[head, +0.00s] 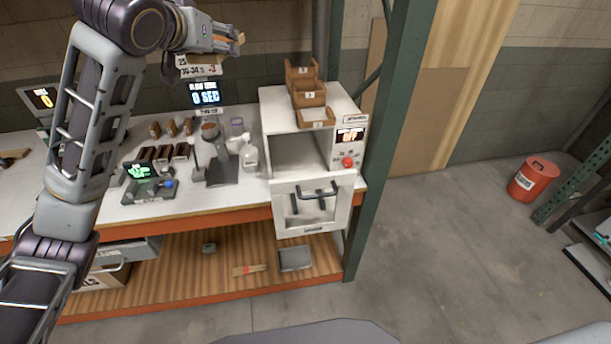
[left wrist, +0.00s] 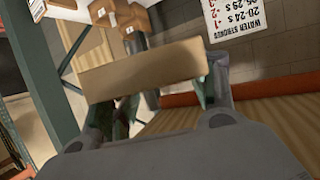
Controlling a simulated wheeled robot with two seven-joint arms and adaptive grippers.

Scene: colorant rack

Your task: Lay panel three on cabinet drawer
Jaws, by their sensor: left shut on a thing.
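My left gripper (head: 228,42) is raised high at the top of the head view, in front of the wall and left of the white cabinet. It is shut on a flat tan wooden panel (head: 240,39). In the left wrist view the panel (left wrist: 145,68) lies crosswise between the fingers (left wrist: 160,98); no number shows on its visible face. The white cabinet (head: 348,105) stands at the bench's right end, its front door (head: 285,205) hanging open. Small brown wooden drawers or trays (head: 308,95) with white labels sit on its top. My right gripper is out of view.
A green post (head: 387,130) rises just right of the cabinet. The white bench (head: 240,198) holds a stand, a spray bottle (head: 249,153), small brown blocks (head: 162,153) and a scale (head: 148,183). A red bucket (head: 534,178) stands on the open floor at right.

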